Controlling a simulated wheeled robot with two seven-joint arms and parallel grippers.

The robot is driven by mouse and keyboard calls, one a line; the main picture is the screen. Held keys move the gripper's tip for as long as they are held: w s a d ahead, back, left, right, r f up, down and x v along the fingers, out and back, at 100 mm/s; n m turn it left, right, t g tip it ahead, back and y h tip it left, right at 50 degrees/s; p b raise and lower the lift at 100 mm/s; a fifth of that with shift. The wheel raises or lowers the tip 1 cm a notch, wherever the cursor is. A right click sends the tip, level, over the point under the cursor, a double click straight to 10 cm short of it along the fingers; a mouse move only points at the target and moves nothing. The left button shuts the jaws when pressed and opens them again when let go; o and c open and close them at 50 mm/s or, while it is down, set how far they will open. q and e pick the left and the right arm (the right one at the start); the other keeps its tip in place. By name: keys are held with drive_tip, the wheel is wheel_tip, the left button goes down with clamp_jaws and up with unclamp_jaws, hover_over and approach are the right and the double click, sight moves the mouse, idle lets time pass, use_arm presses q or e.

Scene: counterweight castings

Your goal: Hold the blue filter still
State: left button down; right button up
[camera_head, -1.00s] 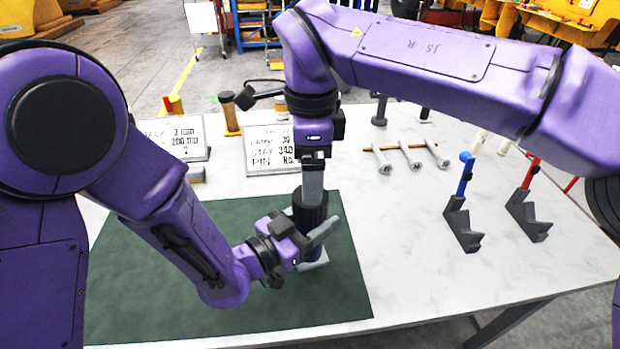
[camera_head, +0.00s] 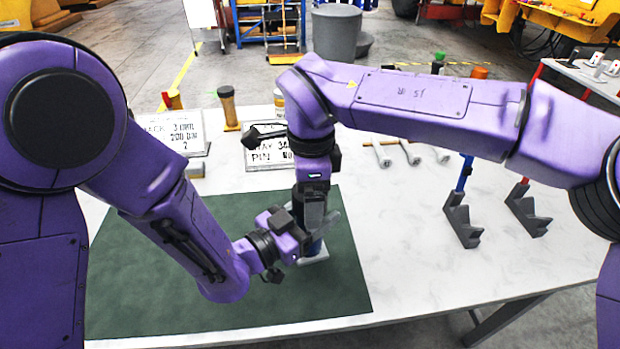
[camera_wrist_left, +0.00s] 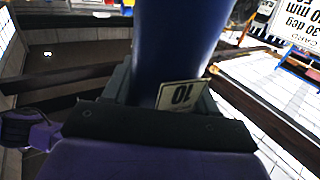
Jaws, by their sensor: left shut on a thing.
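The blue filter (camera_head: 317,247) stands upright on a light grey base on the green mat (camera_head: 190,285). Only a small blue part shows in the head view; the wrist view shows it as a large blue cylinder (camera_wrist_left: 178,40) between the left fingers. My left gripper (camera_head: 318,228) is shut on it from the left side, low down. A white label reading "10" (camera_wrist_left: 181,95) shows against it in the wrist view. My right gripper (camera_head: 313,218) points straight down over the filter's top. Its fingertips and the top are largely hidden, so its jaws cannot be judged.
Two sign boards (camera_head: 268,150) and an amber-brown bottle (camera_head: 228,108) stand at the back. Several grey-headed pins lie near a wooden rod (camera_head: 410,152). A blue-handled stand (camera_head: 461,218) and a red-handled stand (camera_head: 526,210) are on the right. The table's front right is clear.

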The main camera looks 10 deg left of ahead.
drive_tip(key=shift+f, duration=0.1)
drive_tip(key=c, duration=1.1)
drive_tip(key=m, duration=0.3)
drive_tip(key=o, duration=1.2)
